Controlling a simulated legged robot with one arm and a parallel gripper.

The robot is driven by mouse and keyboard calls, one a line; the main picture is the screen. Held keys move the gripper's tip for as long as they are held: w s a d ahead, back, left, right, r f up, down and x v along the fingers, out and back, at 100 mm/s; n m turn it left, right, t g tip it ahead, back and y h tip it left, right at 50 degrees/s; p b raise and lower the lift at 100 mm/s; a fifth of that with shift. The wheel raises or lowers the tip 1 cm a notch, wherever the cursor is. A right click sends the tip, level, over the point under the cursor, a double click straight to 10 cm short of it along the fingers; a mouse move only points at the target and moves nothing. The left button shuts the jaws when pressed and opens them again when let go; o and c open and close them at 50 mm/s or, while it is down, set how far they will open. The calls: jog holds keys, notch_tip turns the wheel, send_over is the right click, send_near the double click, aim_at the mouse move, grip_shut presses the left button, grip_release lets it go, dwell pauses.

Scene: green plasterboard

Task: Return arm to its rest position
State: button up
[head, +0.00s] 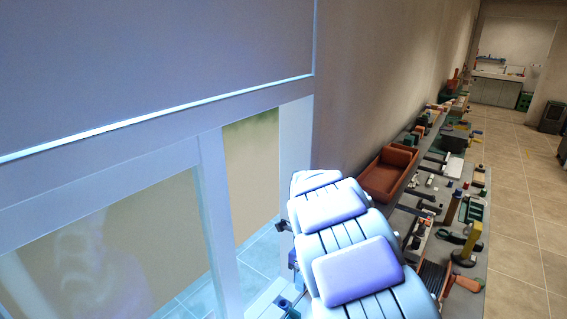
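A pale blue and white padded, segmented form (345,275) fills the bottom centre of the head view.
A framed glass panel (95,245) stands at the left, with a faint pale shape in it. A long bench (435,215) crowded with tools runs along the wall, with a brown tray (388,175) on it.

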jog(key=s+d+r+n+b, duration=0.1)
jog(key=s+d+n, duration=0.2)
jog(key=s+n, duration=0.9)
jog(key=s+d+r+n+g+b, duration=0.1)
jog(key=s+d+n, duration=0.3)
jog(key=s+n, duration=0.9)
jog(key=s+b, duration=0.1)
jog(key=s, duration=1)
jog(key=shift+s+g, duration=0.3)
jog(key=shift+s, duration=0.05)
